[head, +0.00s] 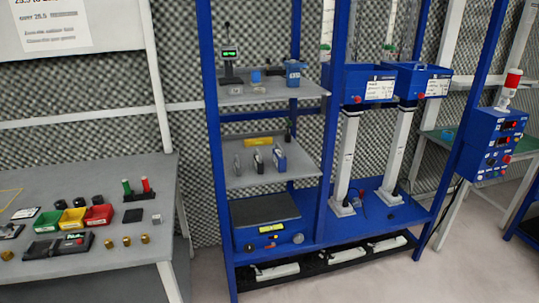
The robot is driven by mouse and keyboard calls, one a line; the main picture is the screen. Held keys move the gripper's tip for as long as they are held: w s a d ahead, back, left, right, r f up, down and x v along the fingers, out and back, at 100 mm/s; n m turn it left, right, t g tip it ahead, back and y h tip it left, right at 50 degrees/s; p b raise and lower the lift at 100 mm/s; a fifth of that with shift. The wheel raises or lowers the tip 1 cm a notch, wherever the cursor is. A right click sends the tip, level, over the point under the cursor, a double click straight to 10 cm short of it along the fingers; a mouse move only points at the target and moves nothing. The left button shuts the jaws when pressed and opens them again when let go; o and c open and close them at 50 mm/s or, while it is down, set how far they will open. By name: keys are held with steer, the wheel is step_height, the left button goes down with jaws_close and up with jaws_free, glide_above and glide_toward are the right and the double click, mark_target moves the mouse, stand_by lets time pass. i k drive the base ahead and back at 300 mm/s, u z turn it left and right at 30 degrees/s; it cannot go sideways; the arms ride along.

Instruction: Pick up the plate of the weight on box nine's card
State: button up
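I cannot make out any box marked nine or read a weight on a card. White cards sit on two blue box-like units, the left unit (350,82) and the right unit (412,75), but their print is too small to read. No plate is clearly recognisable. Several small brass pieces, one of them a brass piece (127,241), stand on the grey table (90,185) at the left. A small grey block (156,218) lies behind them. My gripper is not in view.
A blue-framed shelf rack (217,170) stands in the middle, holding small devices. Green, yellow and red bins (98,215) and a black device (57,247) are on the left table. A blue control box (492,145) is at the right. Floor (450,270) is clear at front right.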

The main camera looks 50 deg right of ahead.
mark_target(237, 165)
steer(key=z, duration=0.5)
steer(key=i, duration=0.55)
steer(key=z, duration=0.8)
steer(key=i, duration=0.65)
steer(key=z, duration=0.3)
